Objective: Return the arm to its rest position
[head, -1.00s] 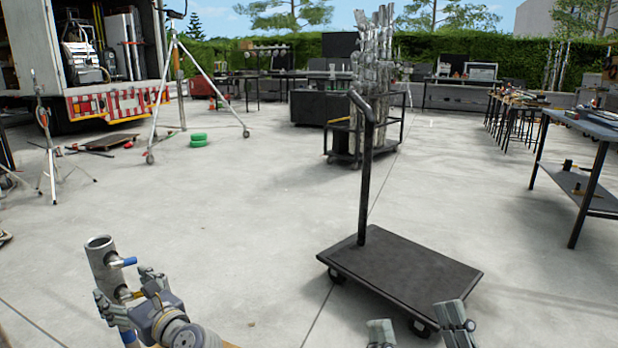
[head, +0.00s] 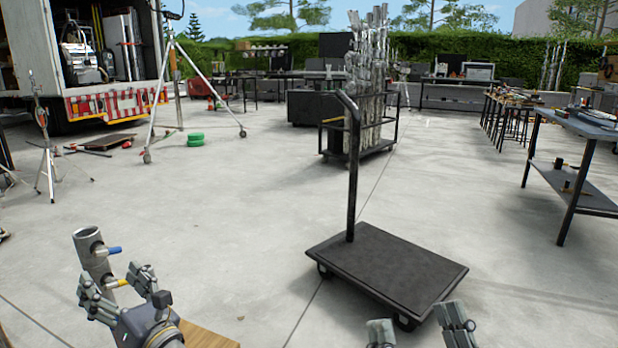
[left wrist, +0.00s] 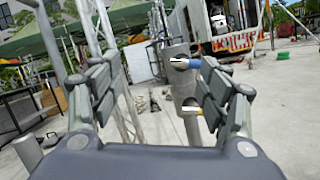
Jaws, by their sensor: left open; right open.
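A grey metal pipe (head: 92,254) with a blue-handled and a yellow-handled valve stands at the lower left of the head view. It also shows in the left wrist view (left wrist: 175,62), beyond the gap between the fingers. My left gripper (head: 117,285) is open, its fingers spread apart close to the pipe; it also shows in the left wrist view (left wrist: 163,92). Nothing is clamped between its fingers. My right gripper (head: 418,328) is open and empty at the bottom edge, in front of the cart. The pipe's lower part is hidden.
A black flat cart (head: 385,265) with an upright handle stands ahead. A wooden surface (head: 205,337) shows beside my left arm. A rack of metal pipes (head: 368,90), a tripod (head: 180,80), a truck (head: 110,100) and a workbench (head: 590,125) stand farther off. The middle floor is clear.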

